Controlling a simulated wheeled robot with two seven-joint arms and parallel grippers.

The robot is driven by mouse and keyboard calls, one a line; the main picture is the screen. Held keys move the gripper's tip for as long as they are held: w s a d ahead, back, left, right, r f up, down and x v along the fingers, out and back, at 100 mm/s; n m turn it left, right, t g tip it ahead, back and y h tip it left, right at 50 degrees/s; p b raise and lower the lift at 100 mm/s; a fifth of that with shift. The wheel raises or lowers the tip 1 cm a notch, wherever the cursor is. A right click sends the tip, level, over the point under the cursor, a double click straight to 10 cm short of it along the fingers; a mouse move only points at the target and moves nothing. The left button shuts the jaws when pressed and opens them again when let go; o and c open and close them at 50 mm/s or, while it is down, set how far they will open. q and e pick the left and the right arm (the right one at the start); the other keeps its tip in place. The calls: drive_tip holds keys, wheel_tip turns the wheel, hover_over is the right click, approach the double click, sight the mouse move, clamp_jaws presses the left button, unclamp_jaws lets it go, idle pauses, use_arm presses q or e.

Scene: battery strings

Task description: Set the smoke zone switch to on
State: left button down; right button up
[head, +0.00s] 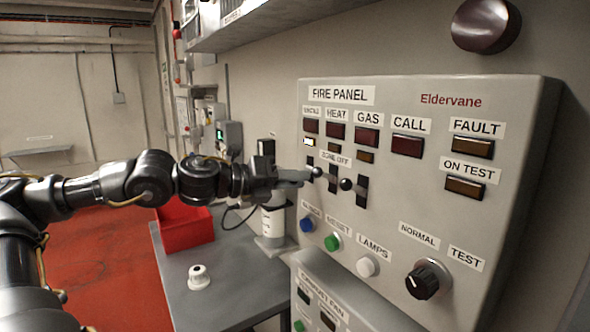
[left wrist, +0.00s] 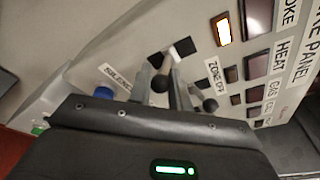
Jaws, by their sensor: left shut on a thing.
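The grey fire panel (head: 400,100) fills the right of the head view. Under its smoke label a small zone-off lamp (head: 309,142) is lit; it glows amber in the left wrist view (left wrist: 223,28). My left gripper (head: 303,175) reaches the panel below that lamp and is shut on the smoke zone switch. The heat switch (head: 334,186) and gas switch (head: 362,191) are to the right. My right gripper is out of view.
A blue button (head: 306,224), a green button (head: 332,242), a white button (head: 366,266) and a rotary knob (head: 428,280) are lower on the panel. A grey bench (head: 235,290) below carries a red bin (head: 185,232).

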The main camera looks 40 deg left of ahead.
use_arm(q)
wheel_tip(320, 180, up, 3)
drive_tip(key=g+y+p, duration=0.1)
drive_tip(key=g+p, duration=0.1)
drive_tip(key=p, duration=0.2)
drive_tip(key=g+y+p, duration=0.1)
drive_tip(key=g+p, duration=0.1)
drive_tip(key=p, duration=0.3)
drive_tip(key=shift+f+n+g, duration=0.1)
drive_tip(key=shift+n+g, duration=0.2)
drive_tip(key=shift+g, duration=0.1)
drive_tip(key=shift+r+g+y+p, duration=0.3)
drive_tip(key=shift+g+y+p, duration=0.1)
drive_tip(key=shift+g+p, duration=0.6)
drive_tip(key=shift+w+r+g, duration=0.1)
drive_tip(key=shift+g, duration=0.2)
drive_tip(key=c, duration=1.3)
unclamp_jaws()
drive_tip(key=shift+c, duration=0.2)
drive_tip(key=shift+r, duration=0.1)
